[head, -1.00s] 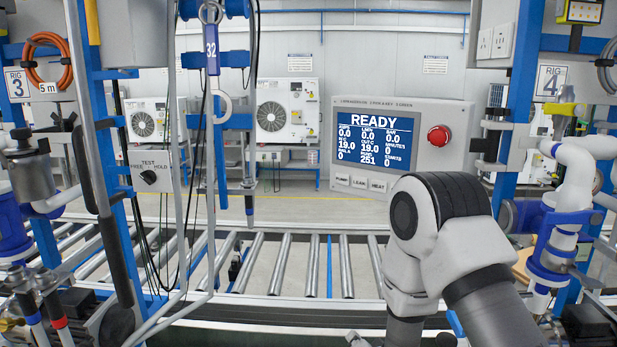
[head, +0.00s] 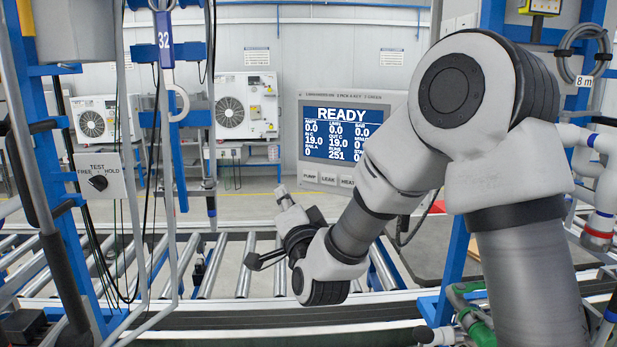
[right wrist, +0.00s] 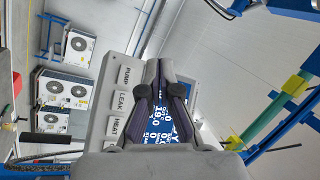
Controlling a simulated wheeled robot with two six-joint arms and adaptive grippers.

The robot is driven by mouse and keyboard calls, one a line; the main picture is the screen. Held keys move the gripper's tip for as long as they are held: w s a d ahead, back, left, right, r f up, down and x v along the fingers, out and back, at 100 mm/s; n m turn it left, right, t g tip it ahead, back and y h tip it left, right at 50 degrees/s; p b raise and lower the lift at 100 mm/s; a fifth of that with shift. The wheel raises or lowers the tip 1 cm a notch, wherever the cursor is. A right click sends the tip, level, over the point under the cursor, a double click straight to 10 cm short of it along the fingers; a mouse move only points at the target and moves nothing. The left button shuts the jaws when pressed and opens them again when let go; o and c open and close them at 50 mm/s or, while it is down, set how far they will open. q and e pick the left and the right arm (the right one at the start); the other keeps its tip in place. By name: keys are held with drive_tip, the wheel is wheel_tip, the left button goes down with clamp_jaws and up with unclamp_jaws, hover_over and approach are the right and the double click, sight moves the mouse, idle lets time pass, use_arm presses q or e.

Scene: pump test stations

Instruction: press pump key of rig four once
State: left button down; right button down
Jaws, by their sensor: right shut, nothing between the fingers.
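The grey control panel (head: 400,97) hangs ahead with a blue screen (head: 340,134) reading READY. Below the screen sit the PUMP key (head: 309,176), LEAK key (head: 328,179) and HEAT key (head: 347,181). My right gripper (head: 281,191) is shut and empty, pointing up, just left of and below the PUMP key in the picture. In the right wrist view, the gripper (right wrist: 163,68) is over the panel face, beside the PUMP key (right wrist: 124,75); I cannot tell the remaining gap. My right arm hides the panel's right part. My left gripper is not in view.
A roller conveyor (head: 238,266) runs below the panel. A blue post with a TEST switch box (head: 101,177) and hanging cables stands at left. A grey coiled hose (head: 583,55) hangs at right. Fan units (head: 246,106) stand far behind.

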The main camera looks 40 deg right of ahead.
sight(311, 176)
drive_tip(key=w+d+p, duration=0.1)
drive_tip(key=d, duration=0.1)
drive_tip(key=w+d, duration=0.2)
drive_tip(key=d, duration=0.1)
drive_tip(key=w+d+p, duration=0.1)
drive_tip(key=d, duration=0.1)
drive_tip(key=shift+w+d+p, duration=0.15)
drive_tip(key=shift+d+p, duration=0.2)
drive_tip(key=shift+f, duration=0.1)
drive_tip(key=shift+d, duration=0.1)
idle(1.2)
drive_tip(key=shift+w+d, duration=0.2)
drive_tip(key=shift+d, duration=0.1)
